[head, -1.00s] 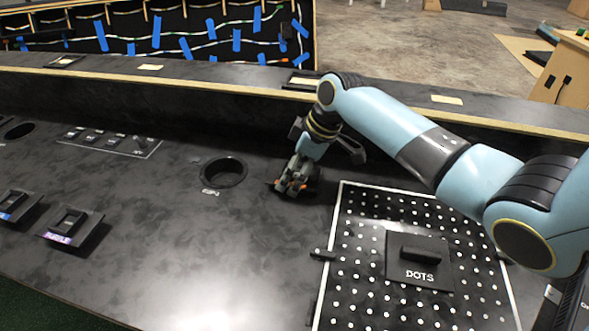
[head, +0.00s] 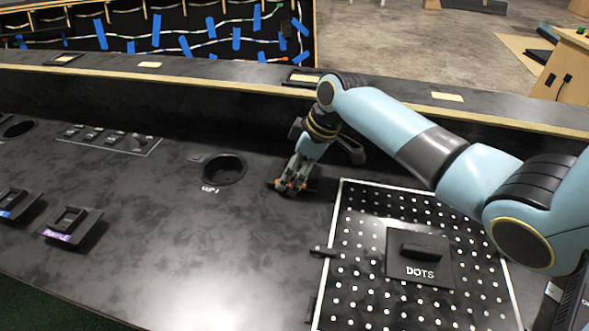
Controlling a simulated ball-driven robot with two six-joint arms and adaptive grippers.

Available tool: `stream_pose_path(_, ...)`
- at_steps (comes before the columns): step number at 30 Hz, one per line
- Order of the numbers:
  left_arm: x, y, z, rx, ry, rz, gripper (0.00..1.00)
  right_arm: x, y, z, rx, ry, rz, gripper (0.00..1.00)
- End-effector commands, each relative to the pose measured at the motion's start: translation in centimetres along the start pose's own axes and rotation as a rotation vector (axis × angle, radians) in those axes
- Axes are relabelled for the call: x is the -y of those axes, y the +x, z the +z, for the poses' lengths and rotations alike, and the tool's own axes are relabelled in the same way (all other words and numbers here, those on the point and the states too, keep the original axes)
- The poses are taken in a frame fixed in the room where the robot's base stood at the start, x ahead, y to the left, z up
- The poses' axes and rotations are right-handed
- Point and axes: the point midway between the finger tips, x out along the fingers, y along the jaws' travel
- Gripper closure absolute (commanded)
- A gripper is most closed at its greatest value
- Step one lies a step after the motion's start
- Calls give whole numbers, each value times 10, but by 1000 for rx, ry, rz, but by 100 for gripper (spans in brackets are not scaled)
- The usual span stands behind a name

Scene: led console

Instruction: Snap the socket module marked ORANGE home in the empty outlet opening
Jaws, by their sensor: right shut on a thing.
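My right gripper (head: 292,186) is low at the console top, between the round hole and the perforated panel. It is shut on a dark, flat thing whose edges show on both sides of the fingers. Any marking on it is hidden, so I cannot read ORANGE. Dark recessed frames show on the raised ledge, one at the left (head: 64,59) and one behind my right wrist (head: 303,79). I cannot tell which opening is the empty outlet. My left gripper is out of view.
A round hole (head: 223,169) lies left of the gripper. The perforated panel (head: 360,270) bears a plate marked DOTS (head: 420,258). A module with a purple label (head: 70,222) and another module (head: 12,202) stand at the left. The middle foreground is clear.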

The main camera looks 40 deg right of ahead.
Motion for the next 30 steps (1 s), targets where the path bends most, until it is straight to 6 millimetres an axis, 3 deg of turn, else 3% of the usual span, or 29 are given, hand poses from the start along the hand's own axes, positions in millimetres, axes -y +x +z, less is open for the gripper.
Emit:
stream_pose_path(2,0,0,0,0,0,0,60,0,1,2,3,1,0,63)
stream_pose_path(3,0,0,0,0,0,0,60,0,1,2,3,1,0,23)
stream_pose_path(9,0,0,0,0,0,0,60,0,1,2,3,1,-1,0)
stream_pose_path(20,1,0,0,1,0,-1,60,-1,-7,1,1,0,2,0)
stream_pose_path(30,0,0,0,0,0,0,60,-1,-78,2,3,-3,4,0)
